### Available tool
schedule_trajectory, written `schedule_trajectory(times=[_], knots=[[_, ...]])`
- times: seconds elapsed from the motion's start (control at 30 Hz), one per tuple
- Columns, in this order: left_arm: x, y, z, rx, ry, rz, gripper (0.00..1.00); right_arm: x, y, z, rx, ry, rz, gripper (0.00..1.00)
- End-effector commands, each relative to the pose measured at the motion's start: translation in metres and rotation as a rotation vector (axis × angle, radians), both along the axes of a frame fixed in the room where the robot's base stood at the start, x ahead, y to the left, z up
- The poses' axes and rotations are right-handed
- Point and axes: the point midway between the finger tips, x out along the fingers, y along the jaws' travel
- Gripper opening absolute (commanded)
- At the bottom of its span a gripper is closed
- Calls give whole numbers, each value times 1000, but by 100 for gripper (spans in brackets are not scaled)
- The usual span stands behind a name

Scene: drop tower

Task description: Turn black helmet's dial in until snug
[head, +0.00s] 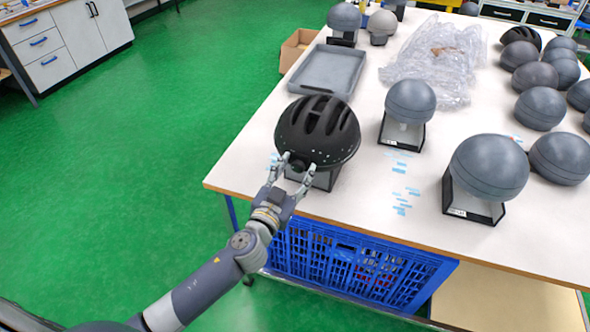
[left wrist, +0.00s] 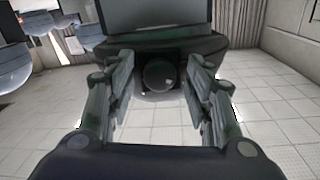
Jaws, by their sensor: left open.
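The black helmet (head: 317,132) sits on a headform on a dark stand near the table's front left edge. My left gripper (head: 296,165) is at the helmet's near lower rim, with its two fingers apart. In the left wrist view, a round dark dial (left wrist: 159,76) on the helmet's rear shows between the open fingers of my left gripper (left wrist: 163,92). The fingers stand on both sides of the dial, and I see a gap on each side. The wrist view appears upside down relative to the head view. My right gripper is not in view.
The white table (head: 345,205) carries grey headforms on stands (head: 410,102) and (head: 488,167) to the right. A grey tray (head: 327,70) and clear plastic wrap (head: 440,55) lie behind the helmet. A blue crate (head: 345,265) is under the table. Green floor is free at left.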

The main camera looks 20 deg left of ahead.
Motion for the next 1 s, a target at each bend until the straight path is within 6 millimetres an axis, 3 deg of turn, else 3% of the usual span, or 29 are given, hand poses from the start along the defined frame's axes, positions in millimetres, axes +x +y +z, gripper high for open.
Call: schedule_trajectory(times=[0.17, 0.4, 0.77, 1.0], knots=[[0, 0, 0, 0, 0, 0, 48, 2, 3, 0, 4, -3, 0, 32], [0, 0, 0, 0, 0, 0, 3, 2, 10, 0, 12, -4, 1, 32], [0, 0, -1, 34, -3, 1, 3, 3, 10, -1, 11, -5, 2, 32], [-1, -1, -1, 165, -16, 3, 3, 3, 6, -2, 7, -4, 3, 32]])
